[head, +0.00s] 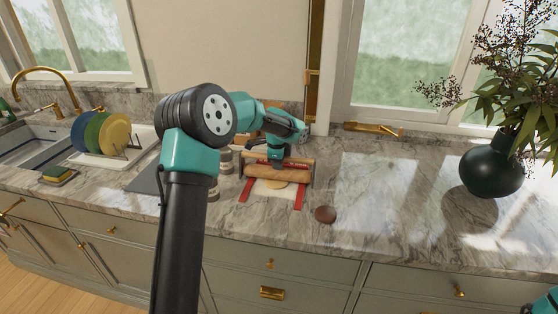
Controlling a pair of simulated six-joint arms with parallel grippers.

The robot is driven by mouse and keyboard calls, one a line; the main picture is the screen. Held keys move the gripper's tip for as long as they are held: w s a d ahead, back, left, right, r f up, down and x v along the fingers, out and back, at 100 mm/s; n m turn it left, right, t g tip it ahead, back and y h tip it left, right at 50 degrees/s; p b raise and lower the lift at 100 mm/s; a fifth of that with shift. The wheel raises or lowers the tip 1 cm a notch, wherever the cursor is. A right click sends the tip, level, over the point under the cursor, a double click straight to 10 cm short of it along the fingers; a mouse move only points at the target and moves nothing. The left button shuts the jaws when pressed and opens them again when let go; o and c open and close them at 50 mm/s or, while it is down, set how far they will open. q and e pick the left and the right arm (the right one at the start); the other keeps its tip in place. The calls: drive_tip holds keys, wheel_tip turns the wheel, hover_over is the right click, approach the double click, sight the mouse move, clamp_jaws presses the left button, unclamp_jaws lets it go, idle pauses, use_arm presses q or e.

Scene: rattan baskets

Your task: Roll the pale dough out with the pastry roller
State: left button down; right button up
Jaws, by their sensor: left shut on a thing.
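The wooden pastry roller (291,171) lies roughly left to right in the head view, over the far part of a board with red strips. My left gripper (277,163) is above the roller's middle, shut on it. The pale dough (270,184) shows as a small flat patch just in front of the roller, and part of it may be hidden beneath. Whether the roller touches the dough is too small to tell. My right gripper is out of view; only a bit of that arm shows at the lower right corner.
A dish rack with plates (116,132) and a sink are farther left. A dark vase (490,171) with a plant stands at right. The counter's right-middle is clear.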

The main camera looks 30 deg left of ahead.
use_arm(q)
drive_tip(key=shift+s+d, duration=0.2)
drive_tip(key=shift+s, duration=0.4)
drive_tip(key=shift+s+d, duration=0.25)
drive_tip(key=shift+s, duration=0.4)
drive_tip(key=shift+s+d, duration=0.2)
drive_tip(key=shift+s, duration=0.45)
drive_tip(key=shift+w, duration=0.1)
drive_tip(key=shift+w+a+f, duration=0.1)
drive_tip(key=shift+w+a, duration=0.15)
drive_tip(key=shift+w, duration=0.45)
drive_tip(key=shift+w+a, duration=0.25)
drive_tip(key=shift+w, duration=0.4)
